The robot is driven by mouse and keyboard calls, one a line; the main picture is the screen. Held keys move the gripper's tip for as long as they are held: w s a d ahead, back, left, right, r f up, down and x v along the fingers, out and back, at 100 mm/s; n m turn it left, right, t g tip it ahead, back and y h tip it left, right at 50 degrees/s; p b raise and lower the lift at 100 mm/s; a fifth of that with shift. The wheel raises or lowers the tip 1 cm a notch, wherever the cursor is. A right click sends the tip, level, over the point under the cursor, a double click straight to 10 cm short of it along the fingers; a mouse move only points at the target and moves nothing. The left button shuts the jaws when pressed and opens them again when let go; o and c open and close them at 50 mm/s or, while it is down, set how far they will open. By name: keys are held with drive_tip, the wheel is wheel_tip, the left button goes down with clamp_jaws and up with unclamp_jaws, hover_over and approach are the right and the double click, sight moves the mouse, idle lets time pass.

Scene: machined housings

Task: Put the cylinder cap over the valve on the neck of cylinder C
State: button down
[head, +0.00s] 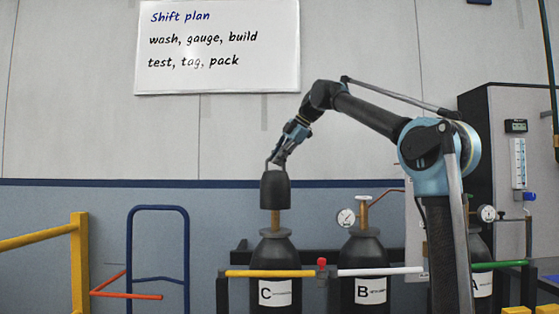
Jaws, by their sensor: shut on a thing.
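My gripper (277,160) is shut on the dark cylinder cap (275,191), near its top. The cap is upright and sits above cylinder C (273,258), in line with its neck. The brass-coloured valve (275,218) shows below the cap's lower edge, and its upper part is hidden behind or inside the cap. I cannot tell which. The cap's lower edge is apart from the collar on the shoulder of cylinder C. Cylinder C is dark with a white label.
Cylinder B (363,253) stands to the right with a gauge (345,218) on its valve. Cylinder A (482,285) is partly behind my arm. A yellow bar (265,273) and a white bar (380,271) cross in front. A blue hand-truck frame (158,209) stands left.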

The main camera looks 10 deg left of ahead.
sight(279, 179)
drive_tip(key=shift+f, duration=4.2)
drive_tip(key=c, duration=1.6)
unclamp_jaws()
drive_tip(key=shift+d+r, duration=0.1)
drive_tip(key=v, duration=1.1)
drive_tip(key=shift+d+r, duration=0.3)
drive_tip(key=shift+d, duration=0.05)
